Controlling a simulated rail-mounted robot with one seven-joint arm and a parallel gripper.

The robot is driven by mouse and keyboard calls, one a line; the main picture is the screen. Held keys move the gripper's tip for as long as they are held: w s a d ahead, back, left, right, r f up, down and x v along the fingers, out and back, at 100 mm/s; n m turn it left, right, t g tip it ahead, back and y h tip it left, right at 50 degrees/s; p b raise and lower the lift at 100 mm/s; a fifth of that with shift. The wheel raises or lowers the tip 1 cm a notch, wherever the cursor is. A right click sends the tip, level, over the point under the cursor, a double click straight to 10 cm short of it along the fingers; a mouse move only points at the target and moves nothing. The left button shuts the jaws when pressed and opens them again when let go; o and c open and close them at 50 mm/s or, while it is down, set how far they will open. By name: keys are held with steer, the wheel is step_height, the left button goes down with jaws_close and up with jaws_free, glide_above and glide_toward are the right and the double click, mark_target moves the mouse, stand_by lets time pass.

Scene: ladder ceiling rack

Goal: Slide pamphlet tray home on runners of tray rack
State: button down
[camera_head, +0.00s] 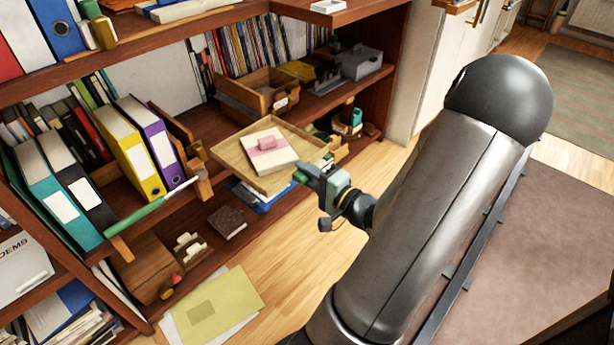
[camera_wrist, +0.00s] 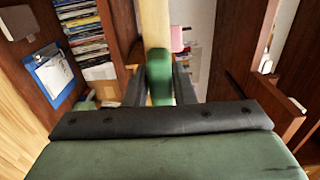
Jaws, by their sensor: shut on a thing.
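The pamphlet tray (camera_head: 232,153) is a shallow light-wood tray in the middle of the head view. It carries a stack of cream pamphlets (camera_head: 277,162) with a pink block on top. My gripper (camera_head: 306,176) is at the tray's near right edge, shut on its green handle, which shows between the fingers in the wrist view (camera_wrist: 159,76). The tray juts out in front of the shelf. Wooden pieces stand beside it on the left (camera_head: 187,146); they look like part of the tray rack. The runners are mostly hidden, so I cannot tell whether the tray rests on them.
Yellow (camera_head: 131,151) and purple (camera_head: 151,139) binders stand to the left, behind a green bar (camera_head: 165,206). A blue clipboard (camera_head: 258,194) shows below the tray. The floor in front is mostly clear.

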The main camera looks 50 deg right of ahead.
mark_target(264, 147)
steer(key=shift+b, duration=0.3)
steer(key=shift+w+a+b, duration=0.15)
steer(key=shift+w+b, duration=0.9)
steer(key=shift+w, duration=2.65)
steer(key=shift+w+a+b, duration=0.1)
steer(key=shift+w+b, duration=0.95)
steer(key=shift+w, duration=2.65)
steer(key=shift+w+f+b, duration=0.25)
steer(key=shift+f+b, duration=0.6)
